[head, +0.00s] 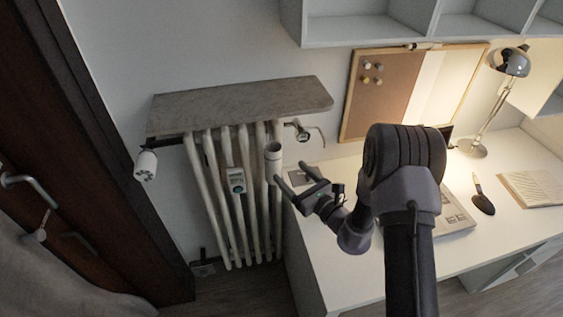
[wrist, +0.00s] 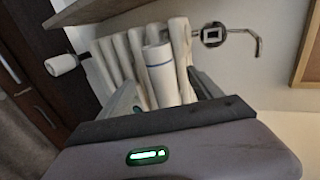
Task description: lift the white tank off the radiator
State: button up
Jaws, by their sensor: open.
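The white tank (head: 273,163) is a slim upright cylinder with an open-looking top, at the front of the radiator (head: 214,200) on its right side. In the wrist view the tank (wrist: 160,72) has a blue line near its top and stands against the ribs of the radiator (wrist: 112,55). My gripper (head: 289,174) is open, just right of the tank in the head view. In the wrist view my gripper's fingers (wrist: 164,97) are spread on either side of the tank's lower visible part. Its lower end is hidden by my gripper there. I see no contact.
A stone shelf (head: 240,105) covers the radiator's top. A white valve knob (head: 146,165) is at its left, a metal pipe (head: 305,130) at its right. A small meter (head: 236,180) is on the ribs. The white desk (head: 335,245) stands close on the right.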

aim_at(278, 152)
jog(key=b+x, duration=0.1)
jog(key=x, duration=0.8)
jog(key=shift+w+a, duration=0.2)
jog(key=shift+a, duration=0.05)
jog(key=shift+c, duration=0.2)
grip_shut()
jog(key=shift+r+p, duration=1.05)
jog(key=shift+r, duration=0.7)
